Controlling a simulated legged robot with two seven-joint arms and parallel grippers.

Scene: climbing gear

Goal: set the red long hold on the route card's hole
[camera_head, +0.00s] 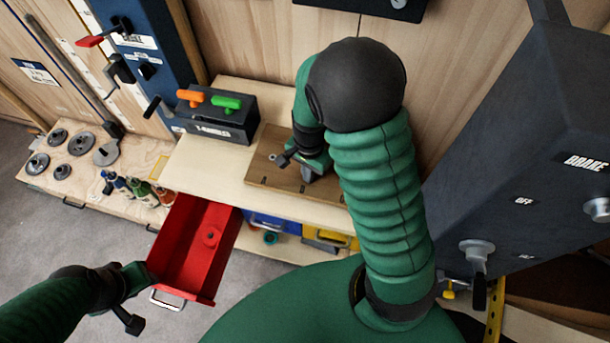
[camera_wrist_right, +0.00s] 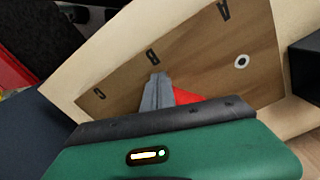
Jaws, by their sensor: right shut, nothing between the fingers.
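The route card is a brown wooden board (camera_head: 263,173) on the pale bench. In the right wrist view the card (camera_wrist_right: 205,70) shows the letters A, B and C and a white-ringed hole (camera_wrist_right: 241,61) near A. A red piece (camera_wrist_right: 185,97), likely the red long hold, shows beside my right fingertips near B, mostly hidden by the gripper. My right gripper (camera_head: 318,170) is over the card, shut and empty; its grey fingers also show in the wrist view (camera_wrist_right: 156,92). My left gripper (camera_head: 138,283) is beside the open red drawer's front corner; its jaw state is unclear.
The red drawer (camera_head: 168,268) stands open with a small red round piece (camera_head: 210,237) inside. A dark box (camera_head: 222,120) with orange and green handles stands left of the card. A large dark brake cabinet (camera_head: 520,150) fills the right. Bottles (camera_head: 140,190) stand at left.

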